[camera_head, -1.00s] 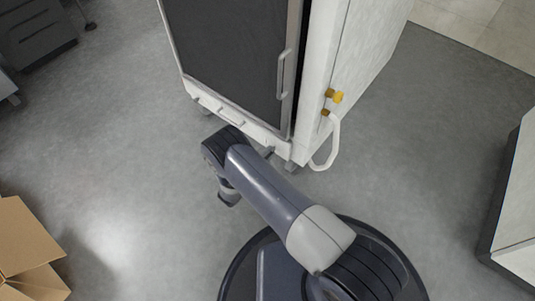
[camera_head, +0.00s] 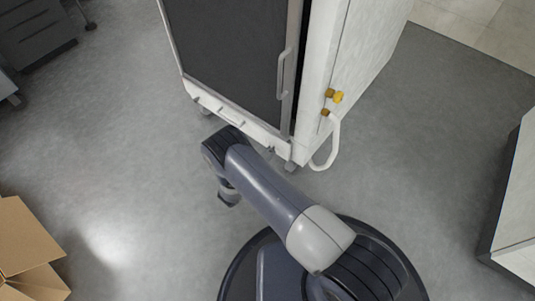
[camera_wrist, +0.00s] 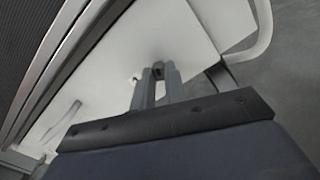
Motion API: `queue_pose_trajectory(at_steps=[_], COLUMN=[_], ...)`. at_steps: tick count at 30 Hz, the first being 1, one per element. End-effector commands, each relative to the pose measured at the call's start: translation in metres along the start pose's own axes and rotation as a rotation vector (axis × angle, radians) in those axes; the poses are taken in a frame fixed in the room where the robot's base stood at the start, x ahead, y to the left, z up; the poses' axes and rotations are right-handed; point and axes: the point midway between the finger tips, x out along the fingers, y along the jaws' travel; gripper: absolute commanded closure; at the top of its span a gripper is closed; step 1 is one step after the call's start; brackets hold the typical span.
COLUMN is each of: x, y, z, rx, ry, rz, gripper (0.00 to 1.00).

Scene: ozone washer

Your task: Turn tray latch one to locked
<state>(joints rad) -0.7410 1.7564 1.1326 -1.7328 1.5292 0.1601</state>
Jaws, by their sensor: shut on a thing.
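The washer's white lower panel (camera_head: 235,118) runs below its dark door and also fills much of the wrist view (camera_wrist: 185,38). In the wrist view, my gripper (camera_wrist: 158,72) points at this panel, its two grey fingers close together. They are shut on a small dark grey piece (camera_wrist: 158,73), which looks like a tray latch; the fingers cover most of it. I cannot read its turned position or see which number it bears. A tray handle (camera_wrist: 62,121) shows to the left. In the head view, my arm hides the gripper's fingertips.
The washer door has a tall handle (camera_head: 284,75). A cardboard box (camera_head: 25,245) stands at lower left and a white cabinet (camera_head: 515,215) at right.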

Motion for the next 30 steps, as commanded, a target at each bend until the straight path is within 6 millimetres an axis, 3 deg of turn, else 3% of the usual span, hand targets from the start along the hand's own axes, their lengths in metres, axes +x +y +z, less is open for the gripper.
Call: queue_pose_trajectory(at_steps=[15,30], x=[-0.0001,0.0000], y=[-0.0006,-0.0006], z=[-0.0002,-0.0002], rx=[-0.352,-0.427], ry=[0.001,0.001], rz=[0.000,0.000], gripper=[1.00,1.00])
